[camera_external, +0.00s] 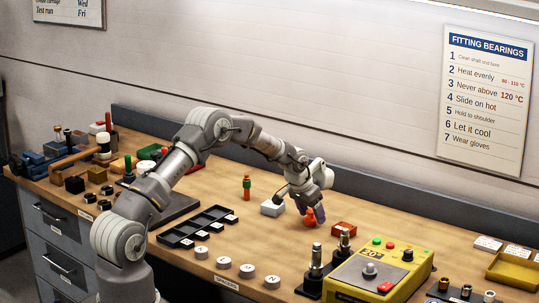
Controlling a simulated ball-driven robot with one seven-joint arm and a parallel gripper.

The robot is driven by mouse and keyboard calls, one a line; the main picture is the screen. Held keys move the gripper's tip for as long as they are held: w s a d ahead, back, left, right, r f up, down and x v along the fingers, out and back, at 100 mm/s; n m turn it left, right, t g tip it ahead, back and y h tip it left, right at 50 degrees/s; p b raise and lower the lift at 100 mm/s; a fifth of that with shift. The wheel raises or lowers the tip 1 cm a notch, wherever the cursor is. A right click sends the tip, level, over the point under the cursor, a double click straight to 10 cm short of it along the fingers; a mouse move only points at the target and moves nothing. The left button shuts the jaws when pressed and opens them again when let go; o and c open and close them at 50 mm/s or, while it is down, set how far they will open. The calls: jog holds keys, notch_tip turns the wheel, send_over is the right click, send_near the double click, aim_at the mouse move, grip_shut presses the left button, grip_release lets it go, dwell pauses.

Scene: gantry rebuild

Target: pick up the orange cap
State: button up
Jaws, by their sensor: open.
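The orange cap (310,220) is a small orange-red piece on the wooden bench, right of the middle. My gripper (315,214) points down right at it, its dark fingers beside or around the cap. The fingers partly cover the cap, and I cannot tell whether they touch it. My gripper is open.
A white box (272,207) stands close left of the cap, and a red block (344,229) close right. Upright metal posts (316,262) and a yellow control box (378,272) stand in front. A black tray (198,226) lies to the left. An orange-green piece (247,188) stands behind left.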

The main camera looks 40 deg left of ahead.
jog(key=shift+r, duration=0.1)
jog(key=c, duration=1.1)
